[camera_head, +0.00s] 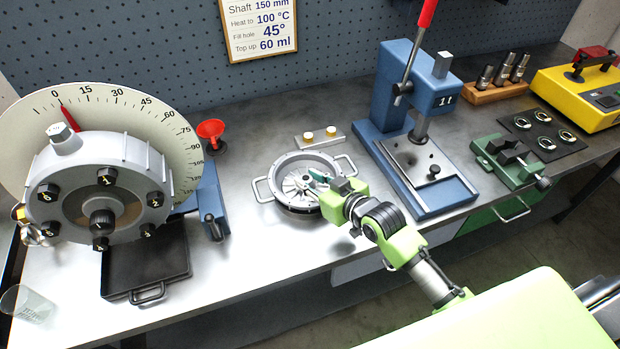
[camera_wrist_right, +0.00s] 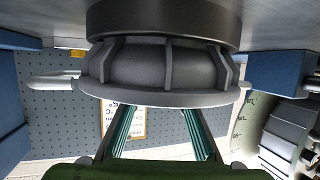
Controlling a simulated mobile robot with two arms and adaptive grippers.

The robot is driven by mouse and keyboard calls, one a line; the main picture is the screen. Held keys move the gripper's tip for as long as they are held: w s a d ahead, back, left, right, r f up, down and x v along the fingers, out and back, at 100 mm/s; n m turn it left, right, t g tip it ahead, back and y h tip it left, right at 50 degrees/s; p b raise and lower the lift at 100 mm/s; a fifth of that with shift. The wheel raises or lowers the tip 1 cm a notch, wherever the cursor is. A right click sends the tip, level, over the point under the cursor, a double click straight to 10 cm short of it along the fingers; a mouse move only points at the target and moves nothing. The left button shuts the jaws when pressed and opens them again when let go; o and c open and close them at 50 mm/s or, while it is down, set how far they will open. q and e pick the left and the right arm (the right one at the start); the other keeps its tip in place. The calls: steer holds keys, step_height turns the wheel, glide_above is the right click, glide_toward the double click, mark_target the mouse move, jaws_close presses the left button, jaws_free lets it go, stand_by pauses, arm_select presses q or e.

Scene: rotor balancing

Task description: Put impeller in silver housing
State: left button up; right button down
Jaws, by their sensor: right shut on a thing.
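The silver housing (camera_head: 266,189) is a round open bowl with two side handles, standing on the bench in the head view. The impeller (camera_head: 292,184), a pale bladed wheel, shows inside its opening, roughly level; I cannot tell whether it touches the floor of the bowl. My right gripper (camera_head: 317,176) reaches over the near right rim with its teal fingers shut on the impeller. In the right wrist view the housing's ribbed outer wall (camera_wrist_right: 165,66) fills the top, and my fingers (camera_wrist_right: 160,125) pass behind its rim. The impeller is hidden there. My left gripper is not in view.
The blue press (camera_head: 420,170) stands close to the right of the housing. Bench is clear in front.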

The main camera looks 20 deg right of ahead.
steer(key=shift+r, duration=0.1)
steer(key=c, duration=1.7)
jaws_free()
steer(key=b+v, duration=0.1)
steer(key=v, duration=1.1)
